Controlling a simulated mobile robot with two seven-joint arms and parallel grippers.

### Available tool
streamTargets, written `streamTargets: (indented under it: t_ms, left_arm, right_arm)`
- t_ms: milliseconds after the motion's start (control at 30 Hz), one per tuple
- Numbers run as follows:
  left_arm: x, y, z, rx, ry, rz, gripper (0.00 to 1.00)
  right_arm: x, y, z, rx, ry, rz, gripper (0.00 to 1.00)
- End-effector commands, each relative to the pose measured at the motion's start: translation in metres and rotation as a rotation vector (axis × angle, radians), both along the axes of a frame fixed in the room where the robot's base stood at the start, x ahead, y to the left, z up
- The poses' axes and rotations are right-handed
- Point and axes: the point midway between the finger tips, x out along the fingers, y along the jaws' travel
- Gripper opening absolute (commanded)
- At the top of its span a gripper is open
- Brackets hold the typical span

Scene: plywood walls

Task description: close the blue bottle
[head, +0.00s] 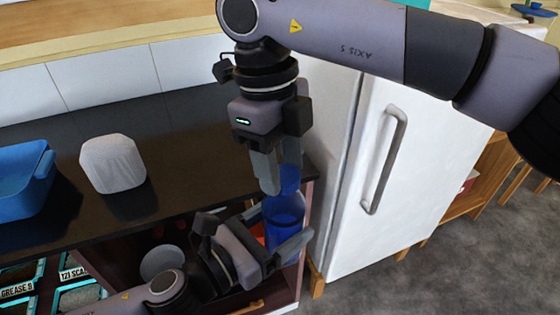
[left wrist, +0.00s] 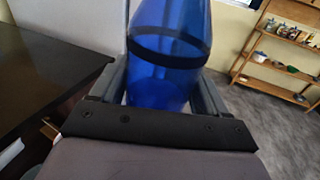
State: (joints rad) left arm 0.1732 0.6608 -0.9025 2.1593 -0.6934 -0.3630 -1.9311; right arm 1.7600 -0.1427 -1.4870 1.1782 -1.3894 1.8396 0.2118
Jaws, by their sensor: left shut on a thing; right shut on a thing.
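The blue bottle (head: 284,212) stands upright in the air beside the right end of the dark counter. My left gripper (head: 279,230) is shut on its body from the left. In the left wrist view the translucent blue bottle (left wrist: 165,60) sits between both fingers, with a dark band around it; its top is out of that view. My right gripper (head: 280,178) points down from above and is shut on a blue cap (head: 289,178) at the bottle's top. The fingers partly hide the cap, and I cannot tell whether it is seated on the neck.
The dark counter (head: 190,135) carries a blue tub (head: 22,185) and a white rounded block (head: 112,163). A white fridge (head: 365,180) with a long handle stands right of the bottle. A bowl (head: 162,262) sits under the counter. A wooden shelf (left wrist: 285,60) stands farther off.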

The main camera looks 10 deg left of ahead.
Motion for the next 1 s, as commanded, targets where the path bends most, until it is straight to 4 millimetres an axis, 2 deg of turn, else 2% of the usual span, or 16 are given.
streamTargets:
  t_ms: [300, 1000]
  left_arm:
    - [-0.0004, -0.0003, -0.0003, 0.001, 0.001, -0.001, 0.00]
    - [-0.0004, -0.0003, -0.0002, 0.001, 0.001, -0.001, 0.00]
  right_arm:
    - [0.0034, -0.0027, 0.0003, 0.003, -0.002, -0.542, 0.19]
    - [0.0036, -0.0093, -0.0004, 0.005, -0.003, -1.653, 0.19]
